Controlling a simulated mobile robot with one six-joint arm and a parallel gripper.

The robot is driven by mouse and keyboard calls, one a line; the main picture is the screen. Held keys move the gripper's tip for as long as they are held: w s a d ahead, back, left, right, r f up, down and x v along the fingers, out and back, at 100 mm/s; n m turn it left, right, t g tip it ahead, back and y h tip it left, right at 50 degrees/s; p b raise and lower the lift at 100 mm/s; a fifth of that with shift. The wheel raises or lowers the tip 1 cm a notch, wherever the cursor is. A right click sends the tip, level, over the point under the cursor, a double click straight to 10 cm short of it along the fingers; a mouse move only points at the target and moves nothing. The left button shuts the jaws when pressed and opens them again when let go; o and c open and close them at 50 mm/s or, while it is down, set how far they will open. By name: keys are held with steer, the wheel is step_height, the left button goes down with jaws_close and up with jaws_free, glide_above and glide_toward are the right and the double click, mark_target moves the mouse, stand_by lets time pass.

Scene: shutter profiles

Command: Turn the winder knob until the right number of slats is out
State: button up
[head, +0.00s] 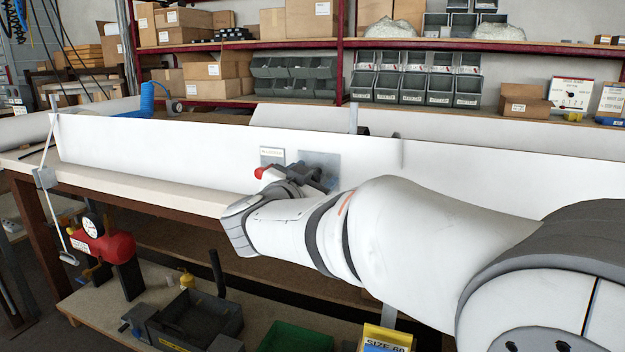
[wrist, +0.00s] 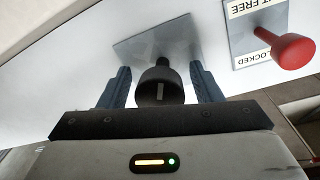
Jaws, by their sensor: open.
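The black winder knob (wrist: 160,84) stands out from a square grey plate (wrist: 155,42) on the long white housing. My gripper (wrist: 158,70) is open, with one finger on each side of the knob. I cannot tell whether either finger touches it. In the head view my gripper (head: 312,178) is at the plate (head: 328,160), and the arm partly covers the knob. A red-tipped lever (wrist: 292,50) sits to the right on a label plate (wrist: 252,22) with the words "FREE" and "LOCKED". I cannot make out separate slats or their number.
The white housing (head: 150,140) runs along the bench (head: 140,182). A thin white crank rod (head: 55,220) hangs at its left end. A red gauge unit (head: 102,243) and a dark bin (head: 195,318) are below. Shelves with boxes (head: 195,70) stand behind.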

steer(key=shift+c, duration=0.3)
steer(key=c, duration=0.9)
steer(key=shift+m, duration=0.3)
